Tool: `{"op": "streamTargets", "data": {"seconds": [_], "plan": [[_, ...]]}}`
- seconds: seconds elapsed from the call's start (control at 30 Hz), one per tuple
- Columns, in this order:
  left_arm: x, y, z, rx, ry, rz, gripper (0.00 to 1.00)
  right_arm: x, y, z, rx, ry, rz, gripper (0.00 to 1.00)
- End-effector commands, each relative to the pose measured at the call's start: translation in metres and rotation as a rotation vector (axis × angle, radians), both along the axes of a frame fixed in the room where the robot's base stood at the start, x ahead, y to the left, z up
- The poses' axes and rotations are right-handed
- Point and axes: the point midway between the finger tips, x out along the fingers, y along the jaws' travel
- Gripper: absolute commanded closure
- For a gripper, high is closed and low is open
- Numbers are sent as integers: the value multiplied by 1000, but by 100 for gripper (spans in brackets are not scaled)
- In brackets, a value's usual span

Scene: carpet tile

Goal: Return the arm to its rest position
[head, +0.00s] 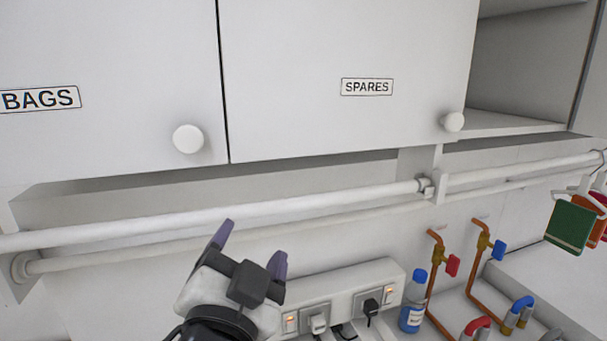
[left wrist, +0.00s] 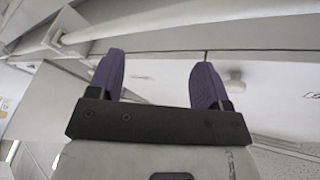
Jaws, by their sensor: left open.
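My left gripper (head: 250,248) is raised in front of the wall, below the cupboard doors, with its two purple fingers spread apart. Nothing is between them. In the left wrist view the same open fingers (left wrist: 157,80) point toward the cupboard underside and a round knob (left wrist: 234,76). The horizontal white rail (head: 310,207) passes behind the fingers in the head view. Whether the fingers touch anything cannot be told, but no contact shows. My right gripper is not in view.
Cupboard doors labelled BAGS (head: 105,75) and SPARES (head: 345,45) hang above. Below are a socket strip (head: 345,283) with plugs, a blue bottle (head: 413,300), and copper pipes (head: 433,275) with red and blue valves. Coloured tags (head: 570,226) hang at right.

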Motion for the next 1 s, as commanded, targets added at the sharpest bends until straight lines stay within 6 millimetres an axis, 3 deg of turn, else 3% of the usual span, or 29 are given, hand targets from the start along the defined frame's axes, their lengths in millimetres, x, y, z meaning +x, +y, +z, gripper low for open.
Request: {"op": "streamTargets", "data": {"seconds": [0.03, 0.1, 0.27, 0.47, 0.67, 0.8, 1.0], "plan": [[0, 13, -33, -50, 107, -8, 28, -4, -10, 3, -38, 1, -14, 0], [-3, 29, -71, -108, 222, -18, 28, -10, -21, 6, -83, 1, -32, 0], [-17, 59, -150, -226, 414, -33, 28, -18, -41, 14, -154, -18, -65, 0], [-47, 98, -248, -343, 619, 31, 28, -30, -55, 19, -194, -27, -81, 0], [-96, 133, -351, -411, 847, 154, 28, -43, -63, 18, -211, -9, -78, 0], [-146, 148, -421, -424, 1028, 237, 28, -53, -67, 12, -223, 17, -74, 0], [-215, 151, -486, -416, 1234, 296, 28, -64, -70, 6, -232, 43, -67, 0]]}}
